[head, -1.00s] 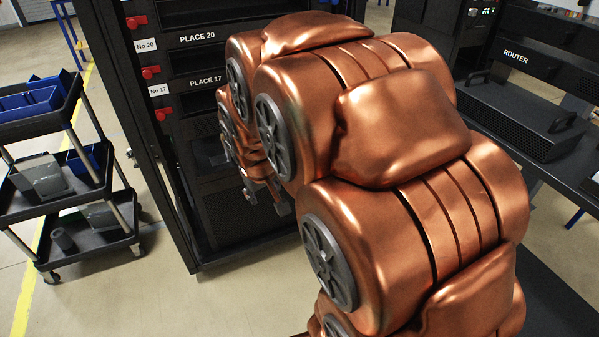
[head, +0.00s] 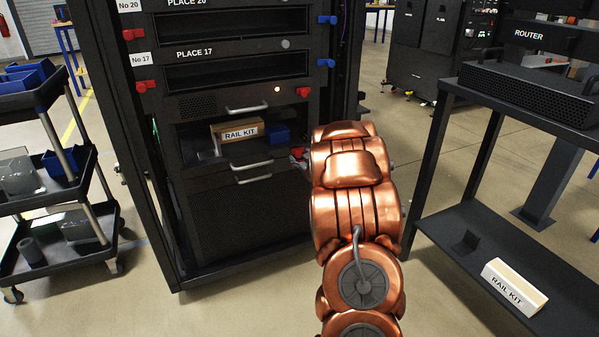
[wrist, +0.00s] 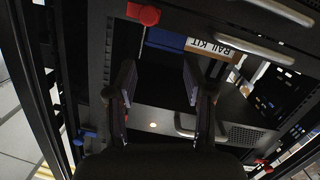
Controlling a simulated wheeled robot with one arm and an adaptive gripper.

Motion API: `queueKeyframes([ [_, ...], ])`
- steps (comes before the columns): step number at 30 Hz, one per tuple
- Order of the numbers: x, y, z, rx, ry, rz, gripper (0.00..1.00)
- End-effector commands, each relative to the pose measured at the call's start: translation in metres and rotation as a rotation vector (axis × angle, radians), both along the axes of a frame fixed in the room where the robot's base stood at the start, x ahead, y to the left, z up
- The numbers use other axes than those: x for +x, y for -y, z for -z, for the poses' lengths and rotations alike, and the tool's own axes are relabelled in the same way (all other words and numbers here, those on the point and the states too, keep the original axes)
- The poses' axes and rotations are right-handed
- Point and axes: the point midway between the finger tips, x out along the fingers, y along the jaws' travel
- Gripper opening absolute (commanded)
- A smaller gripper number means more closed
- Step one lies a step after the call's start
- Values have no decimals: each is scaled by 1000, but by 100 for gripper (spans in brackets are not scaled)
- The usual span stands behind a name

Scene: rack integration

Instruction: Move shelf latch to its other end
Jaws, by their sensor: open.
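The rack (head: 245,215) carries red and blue latches on its posts. In the head view, a red latch (head: 303,91) sits right of a small lit lamp, with a blue latch (head: 325,62) above it and another red latch (head: 145,86) on the left post by No 17. The wrist view is upside down; a red latch (wrist: 143,14) shows at its top and blue latches (wrist: 84,138) at lower left. My gripper (wrist: 157,82) is open and empty, fingers apart in front of the rack face. In the head view my arm mostly hides it. I cannot tell which latch is meant.
An open bay holds a rail kit box (head: 236,131) and a blue bin (head: 279,134), with metal handles (head: 247,108) sticking out above and below. A cart (head: 60,215) stands left. A dark table (head: 470,235) with another rail kit is right. Floor between is clear.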

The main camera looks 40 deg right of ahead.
Motion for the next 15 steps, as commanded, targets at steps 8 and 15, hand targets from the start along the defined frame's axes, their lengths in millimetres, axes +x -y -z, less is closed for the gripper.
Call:
queueKeyframes([
  [8, -8, 25, 43, -26, 147, -53, 52],
  [15, 0, 29, 42, -32, 167, -63, 52],
])
